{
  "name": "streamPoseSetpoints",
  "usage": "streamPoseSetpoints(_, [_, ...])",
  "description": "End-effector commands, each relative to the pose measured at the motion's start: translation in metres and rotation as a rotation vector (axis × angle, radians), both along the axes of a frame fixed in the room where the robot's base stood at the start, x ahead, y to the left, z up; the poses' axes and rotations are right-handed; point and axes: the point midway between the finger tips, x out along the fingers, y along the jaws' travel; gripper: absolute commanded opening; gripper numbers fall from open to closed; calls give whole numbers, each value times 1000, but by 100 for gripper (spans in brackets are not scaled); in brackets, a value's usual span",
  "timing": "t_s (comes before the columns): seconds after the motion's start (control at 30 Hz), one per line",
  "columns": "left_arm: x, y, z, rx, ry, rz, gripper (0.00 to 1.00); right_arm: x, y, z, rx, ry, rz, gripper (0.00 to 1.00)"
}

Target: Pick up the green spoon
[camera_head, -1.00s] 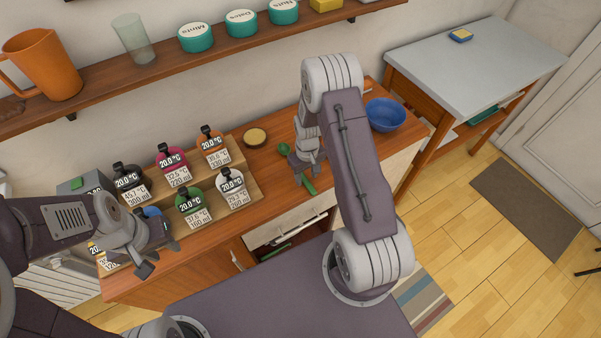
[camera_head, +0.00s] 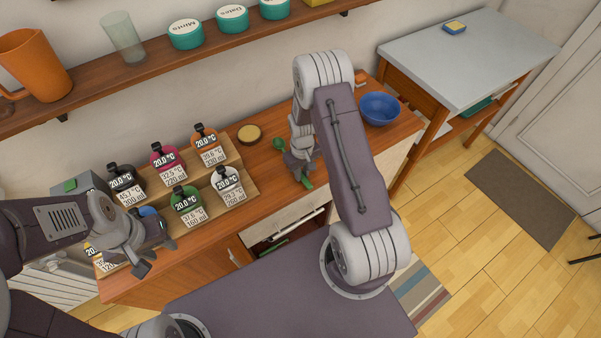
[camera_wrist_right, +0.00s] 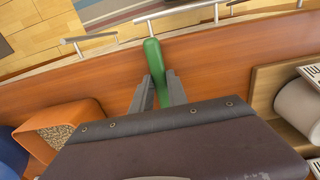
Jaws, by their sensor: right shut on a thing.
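The green spoon (camera_head: 279,144) lies on the wooden counter under my right gripper. Its bowl shows on the far side of the gripper and its handle end on the near side. My right gripper (camera_head: 301,180) is shut on the spoon's handle, pointing down at the counter. In the right wrist view the green handle (camera_wrist_right: 152,50) passes between the two fingers (camera_wrist_right: 158,90). My left gripper (camera_head: 153,255) hangs at the left, over the front of the bottle stand. Its fingers are apart and nothing shows between them.
A blue bowl (camera_head: 379,109) stands to the right on the counter (camera_head: 270,190). A stepped stand (camera_head: 238,187) with several labelled bottles is at the left. A small round dish (camera_head: 249,134) sits behind. An orange container (camera_wrist_right: 60,128) is near the right gripper.

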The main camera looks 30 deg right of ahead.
Motion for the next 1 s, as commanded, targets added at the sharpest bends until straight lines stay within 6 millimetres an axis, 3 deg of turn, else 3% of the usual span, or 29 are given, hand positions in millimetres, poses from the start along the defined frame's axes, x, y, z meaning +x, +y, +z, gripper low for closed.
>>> streamPoseSetpoints(0.17, [0, 0, -6, 0, 0, 0, 36, 1, 0, 33, -2, -5, 0, 0])
streamPoseSetpoints(0.6, [0, 0, -14, 0, 0, 0, 36, -98, -9, 89, -1, -2, -2, 0])
streamPoseSetpoints(0.8, [0, 0, -14, 0, 0, 0, 36, -115, -11, 99, -1, 0, 0, 0])
streamPoseSetpoints(1.0, [0, 0, -14, 0, 0, 0, 36, -117, -11, 100, 0, 1, 0, 0])
